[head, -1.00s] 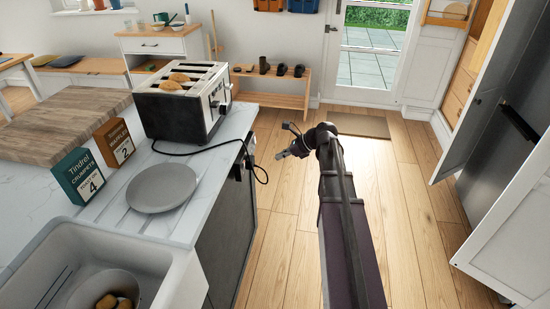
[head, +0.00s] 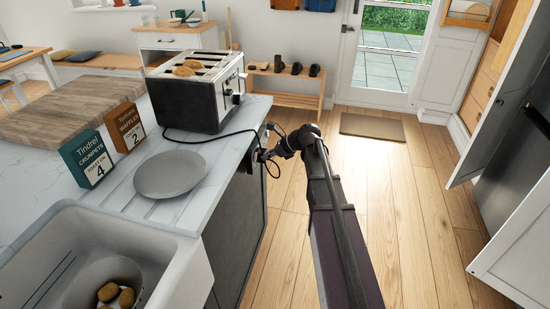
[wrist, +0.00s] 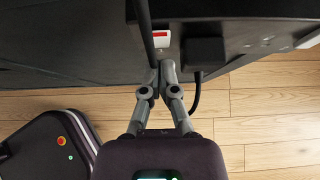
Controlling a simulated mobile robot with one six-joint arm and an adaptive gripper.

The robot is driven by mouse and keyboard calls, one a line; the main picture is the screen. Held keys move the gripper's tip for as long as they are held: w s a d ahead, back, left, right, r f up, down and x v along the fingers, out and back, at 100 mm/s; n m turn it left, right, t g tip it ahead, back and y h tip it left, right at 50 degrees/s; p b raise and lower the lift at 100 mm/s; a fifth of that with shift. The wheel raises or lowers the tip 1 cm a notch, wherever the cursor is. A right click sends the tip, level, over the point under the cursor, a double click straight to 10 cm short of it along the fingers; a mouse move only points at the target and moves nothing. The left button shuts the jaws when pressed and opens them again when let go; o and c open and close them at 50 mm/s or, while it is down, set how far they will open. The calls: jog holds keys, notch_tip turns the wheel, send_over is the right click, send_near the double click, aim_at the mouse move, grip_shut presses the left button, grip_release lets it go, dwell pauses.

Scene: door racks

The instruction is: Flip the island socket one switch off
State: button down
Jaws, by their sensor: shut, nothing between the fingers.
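The island socket (wrist: 181,32) is a dark plate on the side of the island. A small switch (wrist: 161,37), red and white, shows on it in the wrist view. A black plug (wrist: 203,52) sits right of the switch, with its cord hanging down. My gripper (wrist: 160,68) is shut and empty, its fingertips together just below the switch; I cannot tell whether they touch the plate. In the head view my gripper (head: 273,150) is beside the island's right end, where it and the cords largely hide the socket.
A black cord (wrist: 144,22) hangs close to the switch. The toaster (head: 197,90), grey plate (head: 170,174) and two boxes stand on the island counter (head: 140,208). The wooden floor (head: 400,200) to the right is clear up to the open fridge door.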

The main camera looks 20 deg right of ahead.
jog(key=shift+w+a+r, duration=0.1)
jog(key=shift+w+a, duration=0.25)
jog(key=shift+a, duration=0.2)
jog(key=shift+a, duration=0.1)
jog(key=shift+a+r, duration=0.1)
jog(key=shift+a, duration=0.2)
jog(key=shift+d, duration=0.35)
jog(key=shift+p, duration=0.4)
jog(key=shift+r+p, duration=0.6)
jog(key=shift+r, duration=0.15)
